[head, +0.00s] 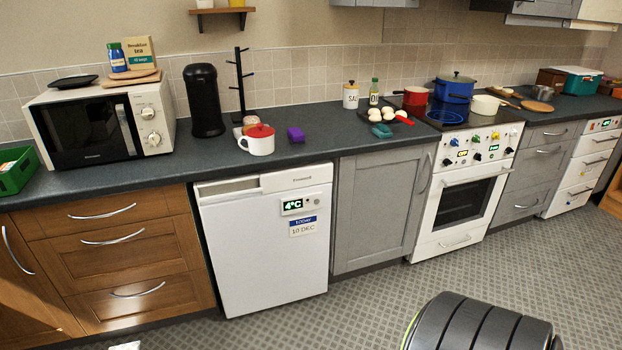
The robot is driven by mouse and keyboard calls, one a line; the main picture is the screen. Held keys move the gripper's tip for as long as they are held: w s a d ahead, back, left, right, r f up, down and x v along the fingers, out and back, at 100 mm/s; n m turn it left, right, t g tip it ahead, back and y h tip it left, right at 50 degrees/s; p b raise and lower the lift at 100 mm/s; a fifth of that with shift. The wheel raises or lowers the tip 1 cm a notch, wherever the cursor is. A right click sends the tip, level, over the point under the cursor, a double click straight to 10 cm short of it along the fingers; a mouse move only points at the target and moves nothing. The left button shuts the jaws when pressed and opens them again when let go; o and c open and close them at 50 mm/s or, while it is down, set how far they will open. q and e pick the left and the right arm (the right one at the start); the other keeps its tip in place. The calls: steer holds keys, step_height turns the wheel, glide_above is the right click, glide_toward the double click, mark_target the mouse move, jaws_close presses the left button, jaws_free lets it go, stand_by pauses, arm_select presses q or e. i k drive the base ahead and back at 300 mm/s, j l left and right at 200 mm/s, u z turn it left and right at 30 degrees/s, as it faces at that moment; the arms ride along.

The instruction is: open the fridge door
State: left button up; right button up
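The fridge (265,250) is the white under-counter appliance left of centre, with a green 4°C display (293,205) and a small dated label (303,226) on its front. Its door is shut and flush with the cabinets on both sides. A recessed grip strip (229,186) runs along the top left of the door. Neither of my grippers shows in the head view.
Wooden drawers (110,245) stand left of the fridge and a grey cabinet (378,210) stands right, then a white oven (462,200). The patterned floor (345,310) before the fridge is clear.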

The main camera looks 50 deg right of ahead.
mark_target(267, 248)
steer(key=z, duration=1.35)
